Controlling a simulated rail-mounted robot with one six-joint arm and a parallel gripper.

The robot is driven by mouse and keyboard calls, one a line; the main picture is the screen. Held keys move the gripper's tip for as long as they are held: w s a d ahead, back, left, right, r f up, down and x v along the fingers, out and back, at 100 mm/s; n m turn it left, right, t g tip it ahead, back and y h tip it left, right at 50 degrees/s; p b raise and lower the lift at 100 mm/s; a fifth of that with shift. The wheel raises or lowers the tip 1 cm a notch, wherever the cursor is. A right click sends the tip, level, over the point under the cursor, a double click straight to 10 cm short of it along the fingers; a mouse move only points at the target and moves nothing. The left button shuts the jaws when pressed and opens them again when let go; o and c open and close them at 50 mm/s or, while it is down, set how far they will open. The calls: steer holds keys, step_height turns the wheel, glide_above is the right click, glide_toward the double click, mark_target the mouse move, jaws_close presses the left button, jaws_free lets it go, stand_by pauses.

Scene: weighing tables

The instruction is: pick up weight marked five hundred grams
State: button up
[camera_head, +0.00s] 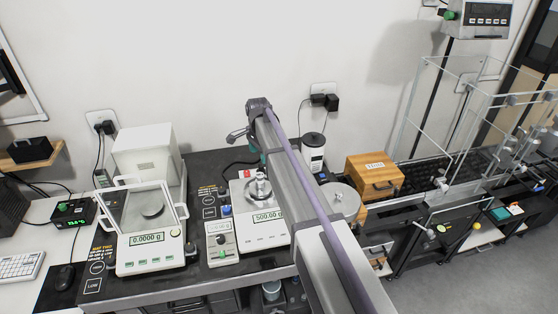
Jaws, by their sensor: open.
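A silver metal weight (259,188) with a knob on top stands upright on the pan of the middle balance (261,236). That balance's display appears to read about 500 g. Any marking on the weight is too small to read. My arm reaches up from the lower right, past the right side of this balance. My gripper (237,134) shows as small dark fingers at the left of the arm's far end. It is open and appears empty, above and behind the weight in the picture. The arm hides part of the gripper's surroundings.
A glass-shielded balance (146,220) reading 0.0000 g stands left. A small control box (221,243) sits beside the middle balance. Right of my arm are a round metal pan (341,200), a white-and-black cylinder (313,152), a wooden box (375,176) and clear glass panels (445,110).

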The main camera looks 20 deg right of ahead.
mark_target(260, 175)
steer(key=shift+a+f, duration=0.1)
steer(key=shift+f, duration=0.15)
steer(key=f+b, duration=0.6)
steer(key=shift+a, duration=0.25)
steer(key=f+b, duration=0.5)
steer(key=shift+s+b, duration=0.2)
steer(key=shift+b, duration=0.1)
steer(key=shift+r, duration=0.15)
steer(key=shift+c, duration=0.3)
jaws_close()
